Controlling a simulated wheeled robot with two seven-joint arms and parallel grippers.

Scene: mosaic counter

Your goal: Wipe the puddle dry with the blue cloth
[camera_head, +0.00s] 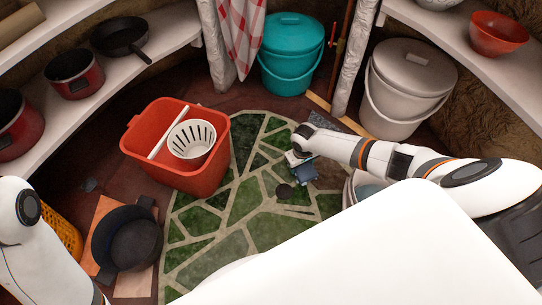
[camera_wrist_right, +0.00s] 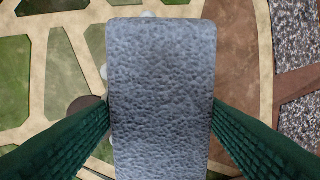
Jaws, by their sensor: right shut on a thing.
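My right gripper (camera_head: 299,156) is low over the green mosaic counter (camera_head: 243,203). It is shut on a grey-blue, rough-textured piece, which I take to be the blue cloth (camera_head: 306,173). In the right wrist view the cloth (camera_wrist_right: 161,75) looks like a flat slab between the two green finger pads. I cannot tell whether it touches the surface. Small pale spots (camera_wrist_right: 103,72) show beside the cloth; they may be part of the puddle, whose outline I cannot make out. My left arm shows at the left edge, but its gripper is out of view.
A red bucket (camera_head: 143,171) with a white strainer basket (camera_head: 192,139) stands left of the gripper. A dark disc (camera_head: 285,191) lies near the cloth. A black pot (camera_head: 127,238) is at lower left. Teal (camera_head: 291,55) and white (camera_head: 405,88) lidded buckets stand behind.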

